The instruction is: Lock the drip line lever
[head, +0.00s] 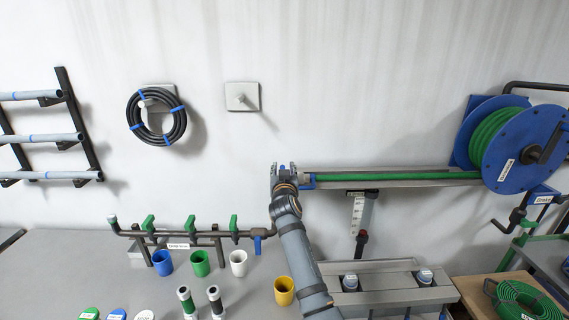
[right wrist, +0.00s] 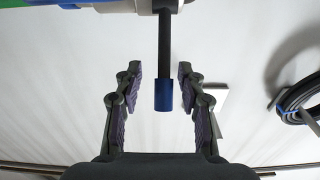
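A dark lever rod with a blue end sleeve (right wrist: 163,95) shows in the right wrist view. It lies between the two fingers of my right gripper (right wrist: 158,78), with a visible gap on each side. The gripper is open and holds nothing. In the head view my right gripper (head: 284,170) is at the left end of the grey rail with the green hose (head: 400,176). A blue fitting (head: 308,182) shows just right of it. The lever is not clear there, hidden by the gripper. My left gripper is not in view.
Several cups, including a yellow cup (head: 284,291), stand on the bench. A blue hose reel (head: 520,150) is at the right. A black hose coil (head: 157,117) hangs on the wall.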

